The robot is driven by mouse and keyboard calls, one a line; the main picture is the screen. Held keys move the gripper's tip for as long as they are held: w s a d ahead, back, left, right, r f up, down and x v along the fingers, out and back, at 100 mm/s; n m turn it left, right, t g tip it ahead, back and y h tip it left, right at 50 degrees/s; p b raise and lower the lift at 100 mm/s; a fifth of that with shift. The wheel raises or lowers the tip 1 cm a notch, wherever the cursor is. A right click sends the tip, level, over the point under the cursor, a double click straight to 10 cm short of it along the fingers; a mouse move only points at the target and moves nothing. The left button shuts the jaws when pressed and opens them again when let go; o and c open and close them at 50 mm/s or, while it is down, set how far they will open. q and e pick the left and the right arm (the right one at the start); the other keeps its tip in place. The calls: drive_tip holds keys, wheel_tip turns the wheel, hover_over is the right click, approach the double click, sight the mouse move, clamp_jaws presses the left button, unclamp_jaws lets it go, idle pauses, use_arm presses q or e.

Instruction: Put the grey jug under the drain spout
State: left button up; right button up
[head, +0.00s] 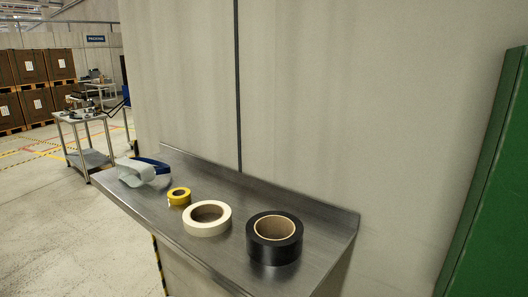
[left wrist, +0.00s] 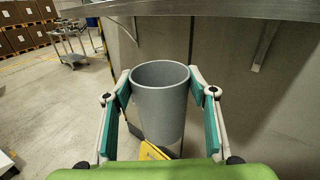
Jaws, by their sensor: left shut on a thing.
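The grey jug (left wrist: 160,112) is in the middle of the left wrist view, with its round open mouth facing up. My left gripper (left wrist: 162,88) is shut on it, with one teal-padded finger on each side of its wall. The jug is below the level of a steel bench edge at the top of that view. No handle shows on the jug. The head view shows neither the jug nor a gripper. The drain spout is not in either view. My right gripper is not in view.
A steel bench (head: 143,200) stands against a pale wall. It holds a black tape roll (head: 274,238), a cream roll (head: 207,218), a small yellow roll (head: 179,196) and a blue and white dispenser (head: 136,172). A green upright panel (head: 490,190) is at right. Floor at left is open.

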use_arm(q)
drive_tip(key=shift+d+f, duration=0.15)
drive_tip(key=shift+f, duration=0.15)
idle(0.4)
drive_tip(key=shift+s+a+f, duration=0.2)
drive_tip(key=shift+s+f, duration=0.1)
drive_tip(key=shift+s, duration=0.05)
drive_tip(key=s+f, duration=0.2)
drive_tip(key=s, duration=0.5)
drive_tip(key=shift+s+d+f, duration=0.15)
drive_tip(key=shift+d+f, duration=0.05)
